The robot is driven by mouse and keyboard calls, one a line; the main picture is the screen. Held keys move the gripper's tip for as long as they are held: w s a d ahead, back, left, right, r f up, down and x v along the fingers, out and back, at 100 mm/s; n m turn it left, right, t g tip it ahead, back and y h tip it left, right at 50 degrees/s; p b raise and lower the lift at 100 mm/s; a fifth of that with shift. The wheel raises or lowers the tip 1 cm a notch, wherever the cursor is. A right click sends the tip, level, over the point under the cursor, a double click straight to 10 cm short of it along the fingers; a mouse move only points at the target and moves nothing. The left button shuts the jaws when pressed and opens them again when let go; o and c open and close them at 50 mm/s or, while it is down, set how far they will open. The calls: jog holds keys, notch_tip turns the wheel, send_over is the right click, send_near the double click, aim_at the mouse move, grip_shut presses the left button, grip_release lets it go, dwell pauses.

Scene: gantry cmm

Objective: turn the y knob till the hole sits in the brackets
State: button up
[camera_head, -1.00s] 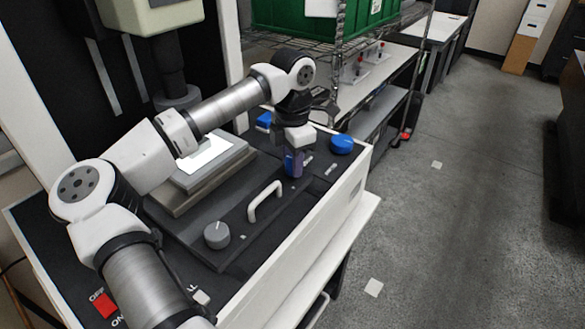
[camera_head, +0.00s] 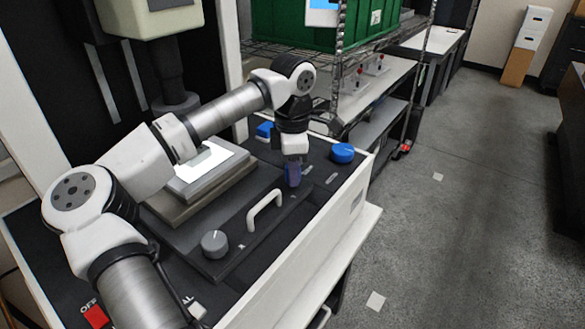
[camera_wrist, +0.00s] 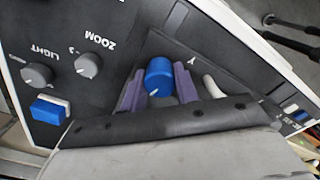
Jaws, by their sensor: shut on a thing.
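In the wrist view, a round blue knob (camera_wrist: 159,77) with a white pointer line stands beside a letter Y on the dark panel. My gripper (camera_wrist: 158,88) has its two purple fingers on either side of this knob and is shut on it. In the head view, my gripper (camera_head: 292,174) points down at the panel, and its fingers mostly hide the knob. A small display (camera_head: 322,6) with a light blue and white picture is cut off at the top edge. No hole or brackets can be made out on it.
A white arched handle (camera_head: 265,210) and a grey knob (camera_head: 214,243) stand in front of my gripper. Another blue knob (camera_head: 342,152) is to its right. A lit plate (camera_head: 212,160) lies on the stage to the left. Grey ZOOM (camera_wrist: 88,65) and LIGHT (camera_wrist: 37,75) knobs show in the wrist view.

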jog(key=o, duration=1)
jog(key=shift+c, duration=0.2)
jog(key=shift+r, duration=0.1)
notch_tip(320, 180, up, 14)
jog(key=b, duration=0.1)
jog(key=shift+b, duration=0.3)
